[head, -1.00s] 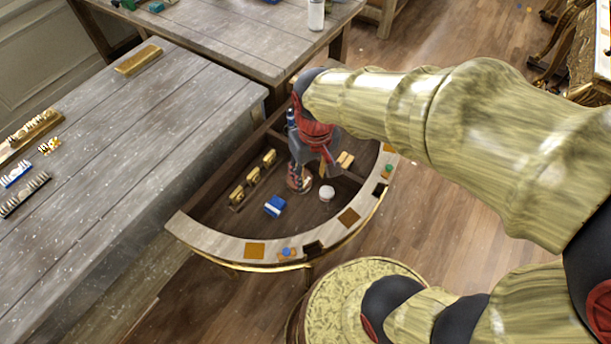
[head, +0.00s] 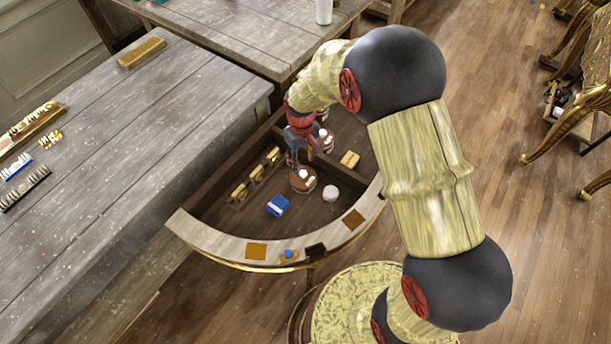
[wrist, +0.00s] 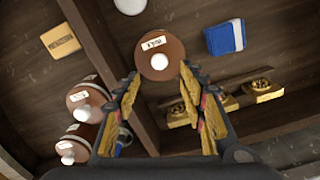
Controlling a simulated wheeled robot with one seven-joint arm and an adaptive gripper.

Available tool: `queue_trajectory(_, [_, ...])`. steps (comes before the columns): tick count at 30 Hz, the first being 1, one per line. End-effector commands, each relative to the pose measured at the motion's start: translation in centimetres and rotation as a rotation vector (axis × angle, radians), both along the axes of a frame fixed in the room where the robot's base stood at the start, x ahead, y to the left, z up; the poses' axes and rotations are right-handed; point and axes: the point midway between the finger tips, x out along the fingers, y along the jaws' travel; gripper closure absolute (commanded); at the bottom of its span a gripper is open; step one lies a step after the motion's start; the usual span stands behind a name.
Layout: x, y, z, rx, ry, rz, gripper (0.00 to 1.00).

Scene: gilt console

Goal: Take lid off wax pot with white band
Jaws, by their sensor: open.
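A round brown pot (wrist: 150,72) with a lid bearing a white label and white knob sits ahead of my open gripper (wrist: 160,74) in the wrist view, its top showing between the fingertips. In the head view this pot (head: 303,182) stands in the curved console, just below my gripper (head: 297,163). Two similar labelled, knobbed pots, a nearer one (wrist: 86,103) and another (wrist: 72,148), stand left of the divider in the wrist view. One also shows behind my gripper (head: 326,142) in the head view. My gripper holds nothing.
A wooden divider (wrist: 100,58) crosses the console between the pots. A blue-and-white box (head: 277,206), a round white item (head: 330,193), a tan block (head: 350,159) and several gold pieces (head: 255,174) lie around. The console's pale curved rim (head: 225,243) bounds the space.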

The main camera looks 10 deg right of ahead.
Motion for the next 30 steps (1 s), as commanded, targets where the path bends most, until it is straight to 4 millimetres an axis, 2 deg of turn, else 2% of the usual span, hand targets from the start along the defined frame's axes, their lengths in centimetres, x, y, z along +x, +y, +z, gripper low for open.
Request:
queue_trajectory(8, [-0.3,-0.2,-2.5,0.000,0.001,-0.002,0.59])
queue_trajectory(15, [-0.6,-0.4,-5.8,0.000,0.002,-0.002,0.59])
queue_trajectory(23, [-0.5,-0.3,-6.1,0.000,0.000,-0.002,0.59])
queue_trajectory(30, [-0.5,-0.4,-6.1,0.000,0.000,-0.002,0.72])
